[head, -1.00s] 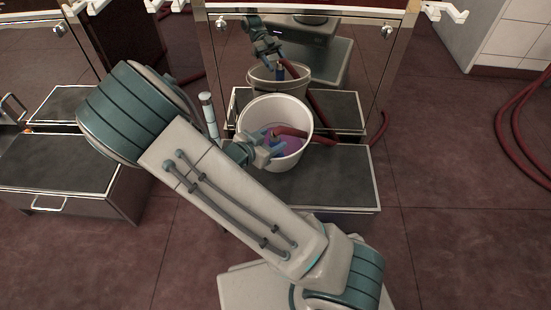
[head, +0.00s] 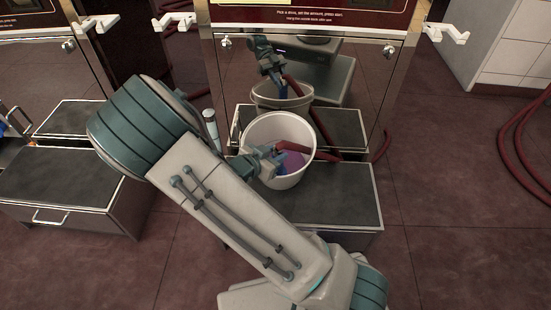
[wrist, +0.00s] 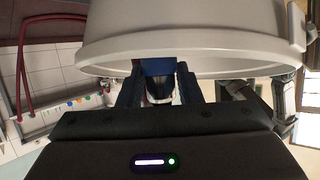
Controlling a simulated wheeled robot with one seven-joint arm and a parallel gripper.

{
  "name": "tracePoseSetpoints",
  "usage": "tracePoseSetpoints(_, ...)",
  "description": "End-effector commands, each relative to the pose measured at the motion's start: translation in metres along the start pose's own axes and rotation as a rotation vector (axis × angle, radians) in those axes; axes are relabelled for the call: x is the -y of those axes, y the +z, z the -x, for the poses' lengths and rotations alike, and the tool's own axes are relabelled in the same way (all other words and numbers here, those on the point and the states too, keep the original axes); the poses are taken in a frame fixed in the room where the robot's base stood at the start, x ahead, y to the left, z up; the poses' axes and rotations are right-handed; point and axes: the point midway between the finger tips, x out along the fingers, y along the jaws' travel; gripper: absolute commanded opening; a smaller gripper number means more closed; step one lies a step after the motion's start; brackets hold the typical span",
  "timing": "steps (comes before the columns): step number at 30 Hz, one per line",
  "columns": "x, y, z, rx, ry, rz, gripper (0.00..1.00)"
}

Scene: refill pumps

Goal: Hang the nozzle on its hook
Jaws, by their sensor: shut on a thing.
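My gripper (head: 268,157) is at the left part of the white bucket's opening, seen from above. It is shut on the blue nozzle (wrist: 158,68), which shows between the two fingers in the wrist view. The nozzle's lower end is hidden, so I cannot tell how far it reaches into the bucket. A dark red hose (head: 322,155) runs from the nozzle across the bucket's right rim. The white bucket (head: 300,176) holds purple liquid (head: 293,163).
The bucket stands on a dark-topped step (head: 335,200) before the mirrored panel (head: 340,75), which reflects my gripper and bucket. A second step (head: 55,175) is at left. A red hose (head: 510,150) hangs at far right. The floor (head: 450,220) at right is clear.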

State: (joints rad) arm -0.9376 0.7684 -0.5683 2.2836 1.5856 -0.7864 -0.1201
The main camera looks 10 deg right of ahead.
Motion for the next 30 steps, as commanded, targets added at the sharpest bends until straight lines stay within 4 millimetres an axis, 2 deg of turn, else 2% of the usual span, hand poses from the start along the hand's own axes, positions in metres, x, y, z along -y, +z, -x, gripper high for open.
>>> tracePoseSetpoints(1, 0.001, -0.014, 0.005, -0.001, 0.0, -0.004, 0.0)
tracePoseSetpoints(3, 0.002, -0.027, 0.011, 0.0, 0.0, -0.004, 0.0)
tracePoseSetpoints(10, 0.004, -0.065, 0.027, 0.0, -0.001, -0.002, 0.0)
tracePoseSetpoints(18, 0.005, -0.088, 0.036, -0.001, 0.0, 0.0, 0.0)
tracePoseSetpoints(30, 0.007, -0.113, 0.046, -0.001, 0.0, 0.001, 0.0)
